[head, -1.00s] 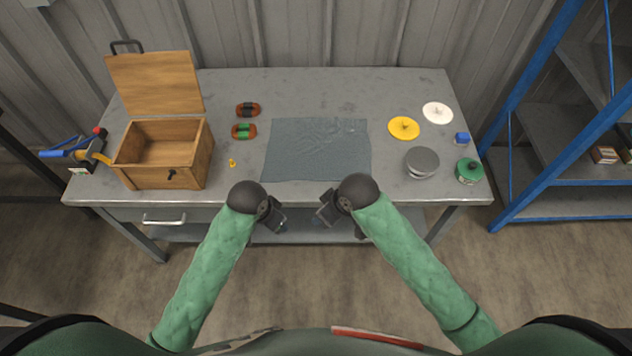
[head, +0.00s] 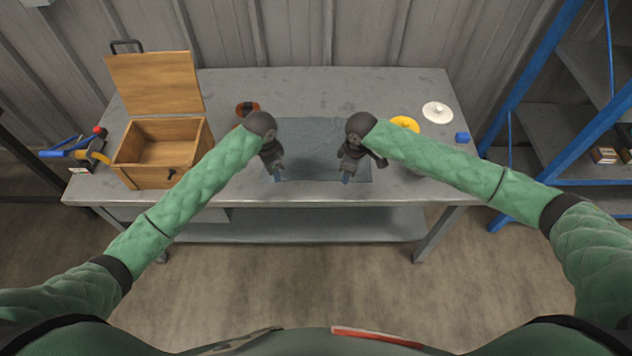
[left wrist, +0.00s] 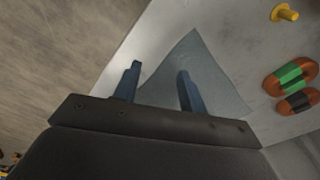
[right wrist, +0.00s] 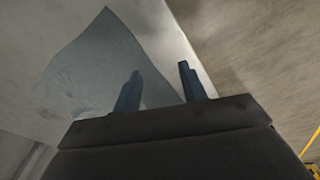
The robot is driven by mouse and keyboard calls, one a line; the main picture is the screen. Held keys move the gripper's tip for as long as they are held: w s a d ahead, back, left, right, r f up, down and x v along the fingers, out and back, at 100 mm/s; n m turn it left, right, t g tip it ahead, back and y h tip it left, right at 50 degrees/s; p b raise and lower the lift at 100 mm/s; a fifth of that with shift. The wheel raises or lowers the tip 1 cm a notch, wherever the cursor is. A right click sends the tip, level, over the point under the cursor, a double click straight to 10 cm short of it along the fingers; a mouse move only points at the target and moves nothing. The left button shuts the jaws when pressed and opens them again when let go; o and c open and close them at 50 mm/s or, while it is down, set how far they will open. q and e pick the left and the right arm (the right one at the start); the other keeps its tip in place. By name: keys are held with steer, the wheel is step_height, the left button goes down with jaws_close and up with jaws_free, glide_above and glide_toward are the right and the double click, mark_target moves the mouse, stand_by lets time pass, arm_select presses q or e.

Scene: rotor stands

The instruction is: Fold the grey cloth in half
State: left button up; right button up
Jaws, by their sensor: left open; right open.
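The grey cloth (head: 310,150) lies flat and spread out on the table, its middle showing between my two arms. My left gripper (head: 277,176) is open above the cloth's near left corner, and my right gripper (head: 346,178) is open above its near edge toward the right. The cloth also shows in the left wrist view (left wrist: 208,80), partly behind the open fingers (left wrist: 156,85). In the right wrist view the cloth (right wrist: 90,70) lies left of and behind the open fingers (right wrist: 160,85). Neither gripper holds anything. The cloth's outer sides are partly hidden by my arms.
An open wooden box (head: 150,175) stands at the left of the table, beside tools (head: 85,152). A yellow disc (head: 405,123), white disc (head: 438,112) and blue item (head: 462,137) are on the right.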

arm_select(q)
steer(key=r, duration=0.1)
glide_above(268, 176)
arm_select(e)
steer(key=h, duration=0.1)
glide_above(365, 177)
arm_select(q)
steer(key=shift+m+y, duration=0.3)
steer(key=shift+y, duration=0.1)
steer(key=shift+s+d+f, duration=0.1)
steer(key=shift+d+f, duration=0.05)
steer(key=shift+f, duration=3.75)
arm_select(e)
steer(key=shift+w+f, duration=0.15)
steer(key=shift+f, duration=3.35)
arm_select(q)
steer(key=shift+f, duration=0.15)
arm_select(e)
steer(key=shift+f, duration=0.1)
arm_select(q)
jaws_close()
arm_select(e)
jaws_close()
arm_select(q)
steer(key=shift+r, duration=0.25)
arm_select(e)
steer(key=shift+r, duration=0.25)
